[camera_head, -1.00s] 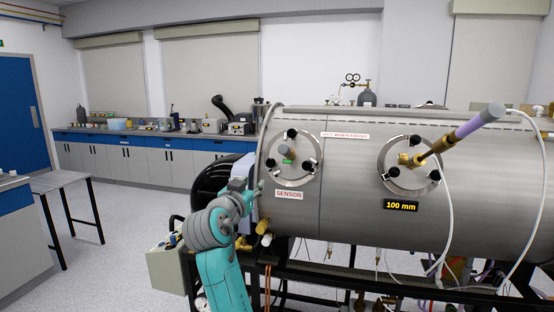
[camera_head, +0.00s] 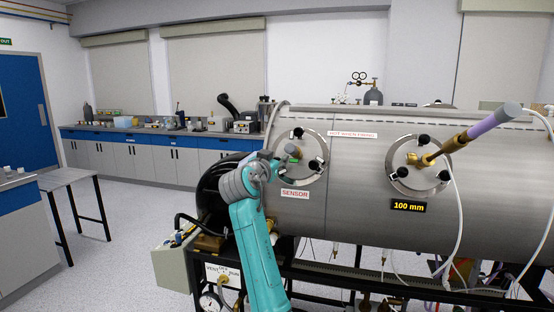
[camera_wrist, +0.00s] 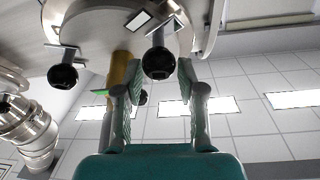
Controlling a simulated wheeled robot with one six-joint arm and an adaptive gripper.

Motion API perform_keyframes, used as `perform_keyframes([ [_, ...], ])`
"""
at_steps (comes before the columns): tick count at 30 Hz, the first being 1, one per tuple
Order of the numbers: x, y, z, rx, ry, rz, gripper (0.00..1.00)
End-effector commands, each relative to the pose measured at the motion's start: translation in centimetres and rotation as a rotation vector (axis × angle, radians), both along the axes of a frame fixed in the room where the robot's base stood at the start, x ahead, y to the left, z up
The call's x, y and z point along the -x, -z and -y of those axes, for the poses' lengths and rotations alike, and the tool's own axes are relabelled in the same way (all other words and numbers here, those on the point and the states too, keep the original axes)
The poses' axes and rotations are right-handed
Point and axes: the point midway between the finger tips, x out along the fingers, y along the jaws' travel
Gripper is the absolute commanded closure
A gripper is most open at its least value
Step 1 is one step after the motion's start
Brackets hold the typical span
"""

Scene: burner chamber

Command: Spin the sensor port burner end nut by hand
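The sensor port (camera_head: 314,139) is a round steel flange with black knobs on the chamber's left end, above the SENSOR label (camera_head: 295,194). Its middle fitting, with a green mark (camera_head: 293,150), is partly hidden by my gripper (camera_head: 280,163), which is in front of the port's left side. In the wrist view the gripper (camera_wrist: 157,84) is open, fingers apart. A black knob (camera_wrist: 158,63) shows near the fingertips. A brass-coloured cylinder (camera_wrist: 119,68), seemingly the port fitting, stands by the left finger, partly behind it. I cannot tell whether anything touches. The end nut is not clearly distinguishable.
The steel chamber (camera_head: 365,225) extends right, with a second port (camera_head: 408,177) holding a brass and purple probe (camera_head: 470,134). A white hose (camera_head: 460,215) hangs there. A black frame with pipes and gauges is below. Floor at left is clear before a small table (camera_head: 68,182).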

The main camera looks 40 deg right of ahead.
Motion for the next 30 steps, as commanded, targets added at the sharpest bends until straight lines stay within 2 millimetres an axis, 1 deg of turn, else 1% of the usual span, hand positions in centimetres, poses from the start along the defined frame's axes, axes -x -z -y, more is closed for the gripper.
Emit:
perform_keyframes([
  [4, -0.35, -0.05, 0.62, -0.001, 0.001, 0.001, 0.61],
  [12, -0.41, -0.02, 0.68, -0.001, 0.000, 0.001, 0.61],
  [14, -0.41, -0.02, 0.68, -0.001, 0.000, 0.001, 0.76],
  [15, -0.40, -0.02, 0.67, -0.001, 0.000, 0.001, 0.86],
  [17, -0.40, -0.01, 0.67, -0.001, 0.000, 0.001, 1.00],
  [24, -0.41, 0.01, 0.65, -0.006, 0.004, 0.006, 1.00],
  [30, -0.40, 0.05, 0.65, -0.038, 0.030, 0.047, 1.00],
])
